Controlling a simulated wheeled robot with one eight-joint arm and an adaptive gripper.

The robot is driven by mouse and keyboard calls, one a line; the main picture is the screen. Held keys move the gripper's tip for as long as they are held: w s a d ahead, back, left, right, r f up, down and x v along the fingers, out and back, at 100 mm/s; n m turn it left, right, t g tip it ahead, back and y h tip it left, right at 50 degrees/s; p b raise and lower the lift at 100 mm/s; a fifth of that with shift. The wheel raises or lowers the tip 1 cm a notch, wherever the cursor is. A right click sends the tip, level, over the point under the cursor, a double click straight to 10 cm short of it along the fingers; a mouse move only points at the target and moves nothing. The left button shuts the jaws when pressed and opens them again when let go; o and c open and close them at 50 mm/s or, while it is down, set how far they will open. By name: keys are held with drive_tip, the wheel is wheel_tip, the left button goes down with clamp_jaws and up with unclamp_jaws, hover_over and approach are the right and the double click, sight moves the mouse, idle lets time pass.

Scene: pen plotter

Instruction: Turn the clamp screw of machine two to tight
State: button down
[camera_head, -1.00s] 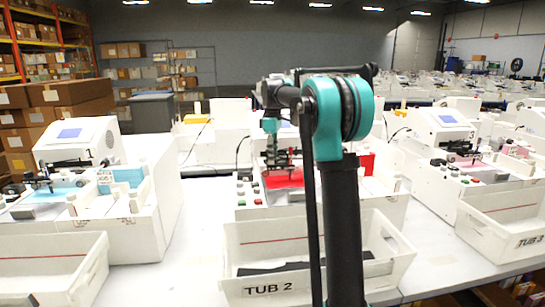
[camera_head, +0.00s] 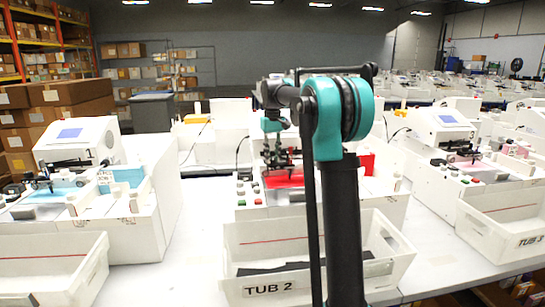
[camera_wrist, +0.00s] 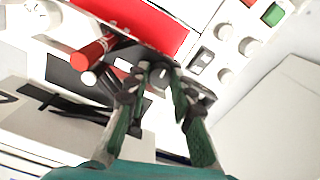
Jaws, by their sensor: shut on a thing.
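Machine two (camera_head: 385,208) is the white plotter in the middle, behind the tub marked TUB 2, with a red sheet (camera_head: 283,179) on its bed. My gripper (camera_head: 277,165) points down at the bed beside the red sheet. In the wrist view my gripper (camera_wrist: 162,78) has its green-padded fingers shut on a small dark knob, the clamp screw (camera_wrist: 157,82), at the edge of the red sheet (camera_wrist: 150,22). The fingers hide much of the screw, and its setting cannot be read.
The wrist view shows a red cylinder (camera_wrist: 92,52) left of the fingers, a rocker switch (camera_wrist: 201,60) and a green button (camera_wrist: 273,14) at right. TUB 2 (camera_head: 238,262) stands in front. Other plotters stand left (camera_head: 150,210) and right (camera_head: 425,195).

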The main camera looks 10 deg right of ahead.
drive_tip(key=m, duration=0.5)
drive_tip(key=shift+m, duration=0.3)
drive_tip(key=m, duration=0.4)
drive_tip(key=shift+m, duration=0.4)
drive_tip(key=c, duration=1.3)
unclamp_jaws()
drive_tip(key=shift+r, duration=0.1)
wheel_tip(320, 180, up, 12)
